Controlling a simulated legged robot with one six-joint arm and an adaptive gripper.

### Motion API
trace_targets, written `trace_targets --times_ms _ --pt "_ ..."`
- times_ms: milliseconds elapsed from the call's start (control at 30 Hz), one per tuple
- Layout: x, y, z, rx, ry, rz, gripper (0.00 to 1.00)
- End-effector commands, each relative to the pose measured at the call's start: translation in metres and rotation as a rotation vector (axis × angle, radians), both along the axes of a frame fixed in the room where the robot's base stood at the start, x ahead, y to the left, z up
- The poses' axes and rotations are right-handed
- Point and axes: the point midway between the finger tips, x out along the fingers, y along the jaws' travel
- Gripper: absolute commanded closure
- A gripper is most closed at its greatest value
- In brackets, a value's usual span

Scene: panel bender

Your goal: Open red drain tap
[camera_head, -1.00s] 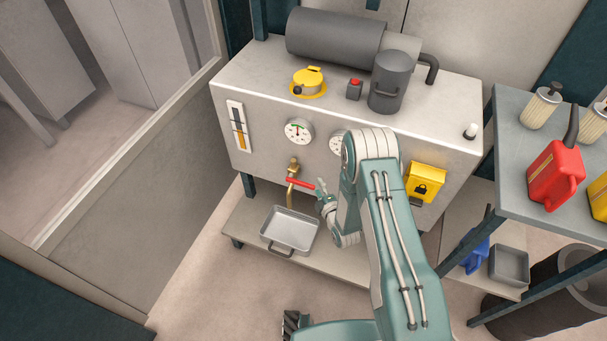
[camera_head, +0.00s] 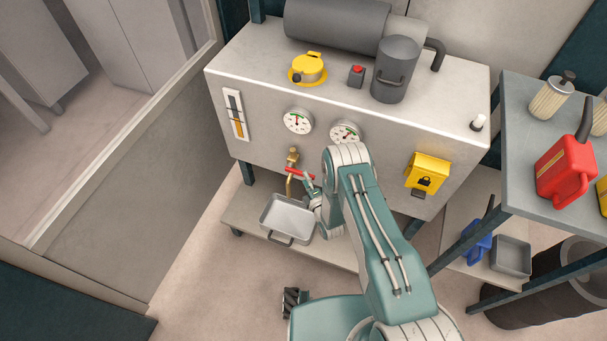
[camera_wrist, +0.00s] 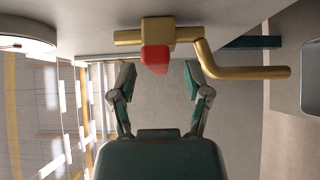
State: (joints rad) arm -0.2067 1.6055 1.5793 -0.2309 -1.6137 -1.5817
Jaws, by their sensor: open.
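The drain tap has a brass body (camera_head: 292,158) on the front of the grey machine, with a red lever (camera_head: 300,173) and a bent brass spout (camera_head: 288,188) pointing down. In the wrist view the red lever (camera_wrist: 156,58) is seen end-on, near the mouth of my gripper (camera_wrist: 158,82) and between the lines of its two fingers. The brass pipe (camera_wrist: 240,72) shows beyond it. My gripper (camera_head: 307,180) is open, its fingers apart on either side of the lever. I cannot tell whether a finger touches it. In the head view my arm partly hides the gripper.
A grey drain tray (camera_head: 287,218) sits on the low shelf (camera_head: 245,225) under the spout. Gauges (camera_head: 297,121) and a yellow lock box (camera_head: 427,174) are on the machine's front. A side table (camera_head: 530,190) with a red can (camera_head: 565,170) stands at right.

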Motion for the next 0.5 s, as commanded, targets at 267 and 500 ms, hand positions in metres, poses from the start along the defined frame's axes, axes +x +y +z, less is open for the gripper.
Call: trace_targets --times_ms 267,500 --pt "0.022 0.01 0.0 0.001 0.0 0.0 0.37" --pt "0.023 0.01 0.0 0.001 0.0 0.0 0.37"
